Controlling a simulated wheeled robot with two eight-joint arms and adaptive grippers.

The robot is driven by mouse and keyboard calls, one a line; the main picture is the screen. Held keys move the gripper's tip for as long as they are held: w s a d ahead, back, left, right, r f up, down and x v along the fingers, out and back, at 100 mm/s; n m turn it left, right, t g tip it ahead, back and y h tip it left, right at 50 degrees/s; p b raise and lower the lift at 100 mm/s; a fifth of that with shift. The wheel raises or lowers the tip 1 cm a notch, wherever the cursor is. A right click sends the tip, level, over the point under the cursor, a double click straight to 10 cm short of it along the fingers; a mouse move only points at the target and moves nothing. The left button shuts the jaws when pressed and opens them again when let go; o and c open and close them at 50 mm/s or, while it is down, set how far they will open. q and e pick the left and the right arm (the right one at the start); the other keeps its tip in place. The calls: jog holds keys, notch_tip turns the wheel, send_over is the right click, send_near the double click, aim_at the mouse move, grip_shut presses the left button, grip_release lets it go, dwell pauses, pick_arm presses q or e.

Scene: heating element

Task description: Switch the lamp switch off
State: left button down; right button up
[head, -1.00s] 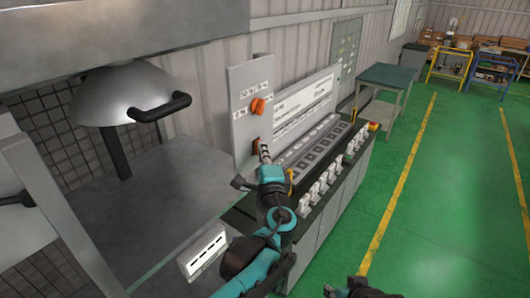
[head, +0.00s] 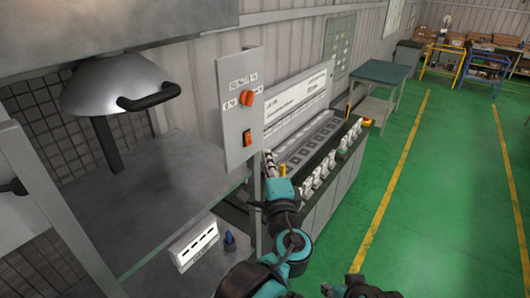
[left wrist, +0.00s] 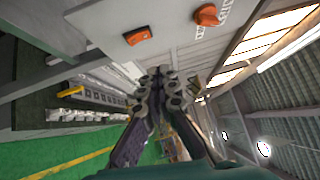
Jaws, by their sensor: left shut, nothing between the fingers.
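The lamp switch is most likely the orange rocker (head: 248,138) low on the grey upright panel (head: 233,112) in the head view. It also shows in the left wrist view (left wrist: 138,35). An orange rotary knob (head: 246,98) sits above it, also in the left wrist view (left wrist: 207,15). Which way the rocker is tipped is too small to tell. My left gripper (head: 269,163) is shut and empty, to the right of and below the rocker, apart from it. In the left wrist view its fingers (left wrist: 160,85) are together, below the panel. My right gripper (head: 350,290) is only partly in view at the bottom edge.
A long bench (head: 320,150) with white switches stands right of the panel. A metal hood with a black handle (head: 150,97) hangs at left above a grey shelf (head: 150,190). A green-topped table (head: 380,73) stands farther back. The green floor (head: 440,200) at right is clear.

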pick_arm(q)
jog(key=shift+s+d+r, duration=0.1)
jog(key=shift+s+d, duration=0.05)
jog(key=shift+s, duration=0.5)
jog(key=shift+s+d+r, duration=0.1)
jog(key=shift+s+d, duration=0.05)
jog(key=shift+s, duration=0.45)
pick_arm(e)
jog(key=shift+s+d+f, duration=0.1)
jog(key=shift+s+d, duration=0.1)
pick_arm(q)
jog(key=s+a+f+n+g, duration=0.5)
jog(key=s+a+f+n, duration=0.1)
jog(key=a+f, duration=0.4)
jog(key=s+a+f+n+g, duration=0.5)
jog(key=s+a+f+n, duration=0.15)
jog(key=a+f, duration=0.4)
jog(key=s+d+f+n+g+h+b, duration=0.1)
jog(key=s+d+f+n+g+h, duration=0.15)
jog(key=s+f+n, duration=0.3)
notch_tip(320, 180, down, 28)
jog(key=b, duration=2.8)
jog(key=shift+w+a+m+t, duration=0.2)
jog(key=shift+m+t, duration=0.2)
jog(key=shift+t, duration=0.05)
pick_arm(e)
notch_tip(320, 180, down, 29)
